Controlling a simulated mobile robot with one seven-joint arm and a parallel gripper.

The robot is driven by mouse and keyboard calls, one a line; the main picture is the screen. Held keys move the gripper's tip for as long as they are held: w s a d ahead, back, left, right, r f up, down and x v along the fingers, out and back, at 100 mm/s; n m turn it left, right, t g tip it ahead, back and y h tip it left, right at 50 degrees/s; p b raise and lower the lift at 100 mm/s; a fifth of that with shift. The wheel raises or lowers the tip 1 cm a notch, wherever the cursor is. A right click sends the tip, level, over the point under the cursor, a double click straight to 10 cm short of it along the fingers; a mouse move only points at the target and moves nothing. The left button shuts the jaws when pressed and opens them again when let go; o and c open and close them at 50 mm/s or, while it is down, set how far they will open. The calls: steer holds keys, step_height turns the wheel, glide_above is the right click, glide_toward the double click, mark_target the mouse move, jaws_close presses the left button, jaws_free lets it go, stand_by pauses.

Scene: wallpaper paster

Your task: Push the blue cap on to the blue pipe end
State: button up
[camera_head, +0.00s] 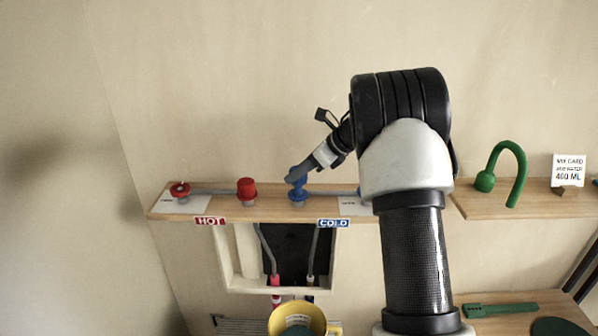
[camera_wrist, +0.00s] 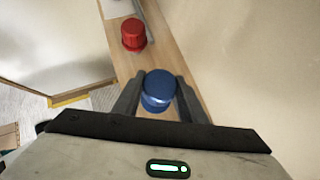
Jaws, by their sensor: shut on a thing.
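My gripper (camera_head: 294,177) is shut on the blue cap, its fingers on either side of it in the wrist view (camera_wrist: 158,95). The round top of the blue cap (camera_wrist: 160,83) faces the wrist camera. In the head view the blue cap (camera_head: 297,171) shows partly behind the fingertips. It is right above the blue pipe end (camera_head: 299,190), which stands on the wooden shelf behind the COLD label. The cap and pipe end look in line. The fingers and cap hide the join, so I cannot tell how far the cap is on.
A green hooked pipe (camera_head: 515,170) is on the right shelf. A yellow container (camera_head: 273,319) is below.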

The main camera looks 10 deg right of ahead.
mark_target(299, 184)
steer(key=shift+f+b, duration=1.35)
steer(key=shift+f, duration=0.75)
steer(key=o, duration=1.1)
steer(key=shift+o, duration=0.2)
steer(key=shift+r, duration=0.1)
steer(key=v, duration=1.7)
steer(key=shift+d, duration=0.15)
